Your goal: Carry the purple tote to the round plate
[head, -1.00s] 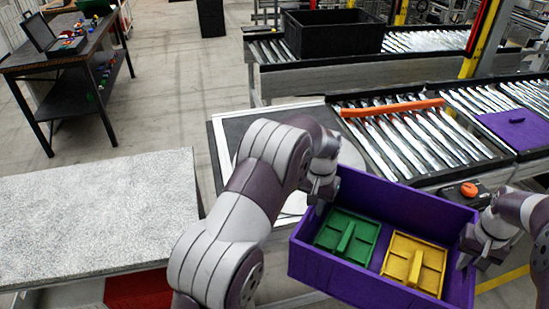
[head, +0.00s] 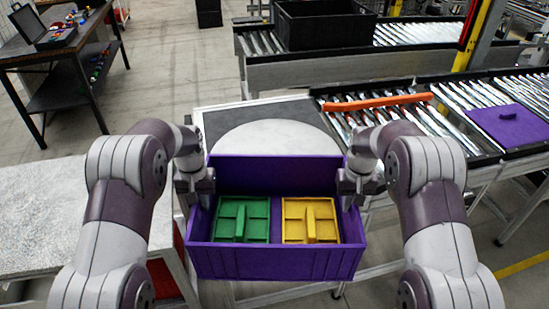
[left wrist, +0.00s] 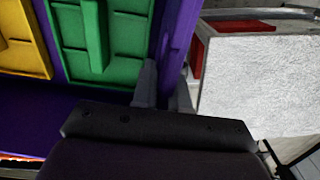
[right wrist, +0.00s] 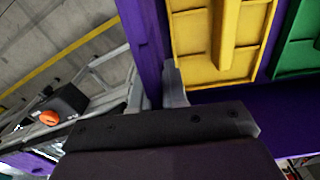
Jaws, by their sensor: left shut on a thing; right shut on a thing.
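The purple tote (head: 275,264) is held between my two arms in the head view, level and in front of the round plate. It holds a green divided tray (head: 256,218) on the left and a yellow divided tray (head: 295,228) on the right. My left gripper (head: 203,192) is shut on the tote's left wall; the left wrist view shows its fingers (left wrist: 162,88) astride that wall. My right gripper (head: 347,190) is shut on the right wall, as the right wrist view shows (right wrist: 162,85). The pale round plate (head: 275,137) lies on a dark-topped table, its near part hidden by the tote.
A speckled light table (head: 50,210) stands at left. Roller conveyors (head: 450,100) run at right, with an orange bar (head: 380,102) and a purple lid (head: 508,124). A black bin (head: 325,25) is at the back. A dark workbench (head: 60,55) stands far left.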

